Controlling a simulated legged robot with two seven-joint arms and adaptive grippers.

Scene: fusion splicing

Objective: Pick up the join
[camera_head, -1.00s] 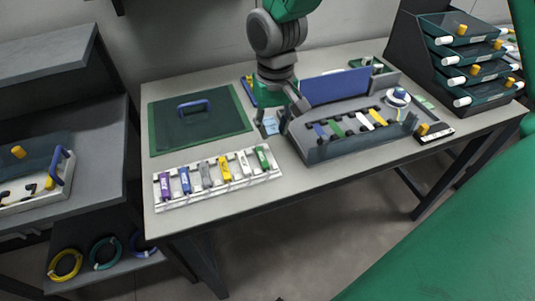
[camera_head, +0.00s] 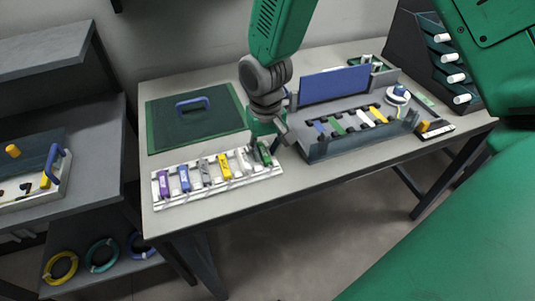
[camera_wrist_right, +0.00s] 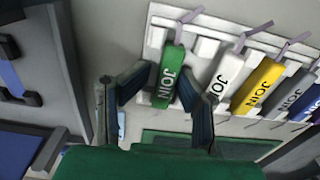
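A green join (camera_head: 264,153), marked JOIN, sits at the right end of the white rack (camera_head: 217,190). It also shows in the right wrist view (camera_wrist_right: 171,75). My right gripper (camera_head: 272,143) is low over that end of the rack. In the right wrist view its two dark fingers (camera_wrist_right: 166,84) are apart, one on each side of the green join. Whether they touch it cannot be seen clearly. White, yellow (camera_wrist_right: 258,85), grey, blue and purple joins stand in a row beside it. My left gripper is not in view.
The grey splicing tray (camera_head: 345,143) with a blue upright panel (camera_head: 335,83) stands just right of the gripper. A dark green mat with a blue handle (camera_head: 193,103) lies behind the rack. A dark shelf unit (camera_head: 420,63) is at the back right.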

